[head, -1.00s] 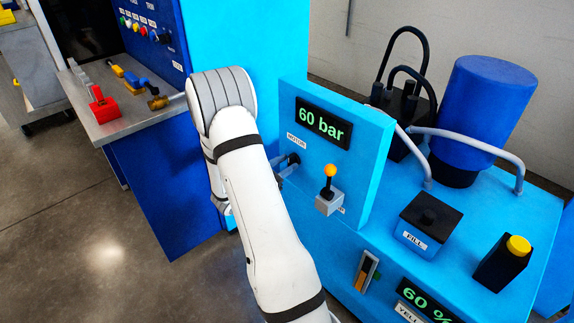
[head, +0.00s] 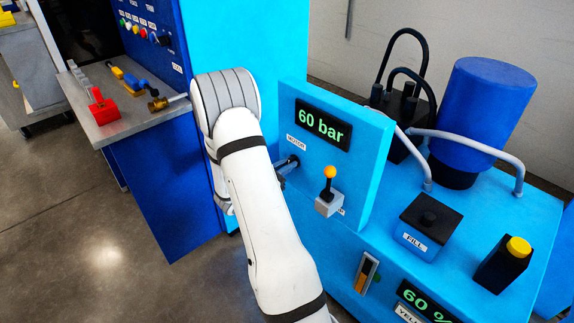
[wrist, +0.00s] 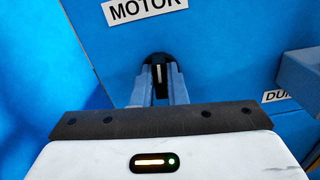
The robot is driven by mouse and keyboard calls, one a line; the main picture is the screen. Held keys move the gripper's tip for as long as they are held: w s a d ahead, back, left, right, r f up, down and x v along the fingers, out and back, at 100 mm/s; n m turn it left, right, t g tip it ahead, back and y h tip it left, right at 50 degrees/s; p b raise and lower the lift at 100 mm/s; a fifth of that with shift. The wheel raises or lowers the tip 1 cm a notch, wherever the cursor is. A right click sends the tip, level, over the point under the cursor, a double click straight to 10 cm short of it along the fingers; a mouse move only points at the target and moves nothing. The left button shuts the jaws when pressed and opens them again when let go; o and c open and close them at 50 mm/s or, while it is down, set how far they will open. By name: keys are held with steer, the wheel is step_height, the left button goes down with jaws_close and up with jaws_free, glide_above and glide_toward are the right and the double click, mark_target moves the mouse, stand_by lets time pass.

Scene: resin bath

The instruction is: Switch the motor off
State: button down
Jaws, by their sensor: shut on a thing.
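The motor knob is a black rotary switch (wrist: 161,60) with a pale pointer mark, right below the MOTOR label (wrist: 148,8) on the light blue panel. The mark stands about upright in the wrist view. My gripper (wrist: 158,88) has its two blue-grey fingers shut on the knob, one on each side. In the head view the knob (head: 293,160) shows just right of my white arm, with the gripper (head: 283,173) at it, partly hidden by the arm. The MOTOR label (head: 296,142) is above it.
The pressure display (head: 322,124) reads 60 bar. A lever with an orange ball (head: 329,172) stands close right of the knob. A FILL box (head: 428,225) and a yellow button (head: 518,246) are further right. A grey shelf with a red part (head: 101,107) is at left.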

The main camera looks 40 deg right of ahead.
steer(key=shift+n+p, duration=0.8)
steer(key=shift+p, duration=0.05)
steer(key=c, duration=1.5)
jaws_free()
steer(key=shift+o, duration=0.2)
steer(key=shift+a, duration=0.1)
steer(key=a, duration=0.7)
steer(key=shift+s+a+p, duration=0.25)
steer(key=shift+a+p, duration=0.05)
steer(key=shift+p, duration=0.15)
